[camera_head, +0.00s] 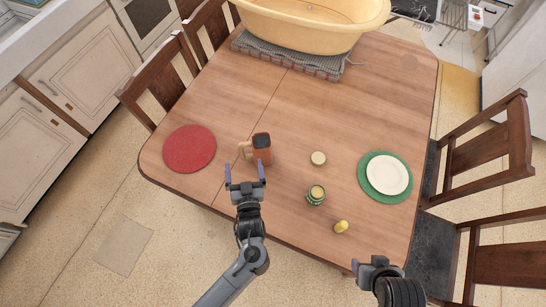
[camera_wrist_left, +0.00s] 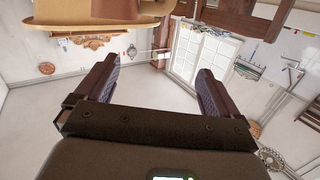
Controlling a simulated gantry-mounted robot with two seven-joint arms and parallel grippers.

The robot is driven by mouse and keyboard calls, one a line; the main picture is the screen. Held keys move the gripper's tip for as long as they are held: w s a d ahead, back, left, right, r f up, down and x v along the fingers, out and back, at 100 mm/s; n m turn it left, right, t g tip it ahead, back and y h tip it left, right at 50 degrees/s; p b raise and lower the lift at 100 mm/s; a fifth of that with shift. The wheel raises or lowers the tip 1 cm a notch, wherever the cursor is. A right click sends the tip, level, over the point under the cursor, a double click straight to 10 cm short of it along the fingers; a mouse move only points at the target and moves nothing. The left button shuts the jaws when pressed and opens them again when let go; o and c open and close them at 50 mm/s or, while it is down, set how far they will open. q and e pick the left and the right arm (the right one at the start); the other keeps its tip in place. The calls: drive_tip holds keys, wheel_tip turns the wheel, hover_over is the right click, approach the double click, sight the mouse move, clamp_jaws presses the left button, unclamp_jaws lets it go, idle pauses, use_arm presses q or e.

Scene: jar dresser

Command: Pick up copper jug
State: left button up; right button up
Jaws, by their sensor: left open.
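The copper jug (camera_head: 263,156) stands upright on the wooden table, left of the middle, with a dark top and a light handle on its left side. My left gripper (camera_head: 245,171) is open and empty at the near side of the jug. Its right finger is close to the jug's lower front; I cannot tell whether they touch. The left wrist view shows the two dark fingers (camera_wrist_left: 156,80) spread, with nothing between them.
On the table (camera_head: 300,120) are a red mat (camera_head: 189,149), a lidded jar (camera_head: 316,194), a round lid-like piece (camera_head: 318,158), a small yellow item (camera_head: 341,226), and a white plate (camera_head: 388,174) on green. A large yellow tub (camera_head: 310,30) stands at the back. Chairs flank the table.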

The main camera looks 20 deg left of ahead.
sight(261, 136)
use_arm(q)
drive_tip(key=shift+t, duration=0.5)
drive_tip(key=w+d+f+b, duration=0.1)
drive_tip(key=w+b, duration=0.1)
drive_tip(key=w+d+f+b, duration=0.3)
drive_tip(key=b, duration=0.1)
drive_tip(key=shift+w+d+f+b, duration=0.25)
drive_tip(key=shift+w+f+b, duration=0.1)
drive_tip(key=shift+w, duration=0.05)
drive_tip(key=x, duration=0.4)
drive_tip(key=shift+w+r, duration=0.1)
drive_tip(key=shift+w, duration=0.1)
drive_tip(key=shift+w+a, duration=0.2)
drive_tip(key=shift+w, duration=0.35)
drive_tip(key=shift+b+x, duration=0.5)
drive_tip(key=shift+x, duration=1.85)
use_arm(e)
wheel_tip(261, 136, down, 10)
drive_tip(key=shift+w+d, duration=0.2)
drive_tip(key=shift+d, duration=0.05)
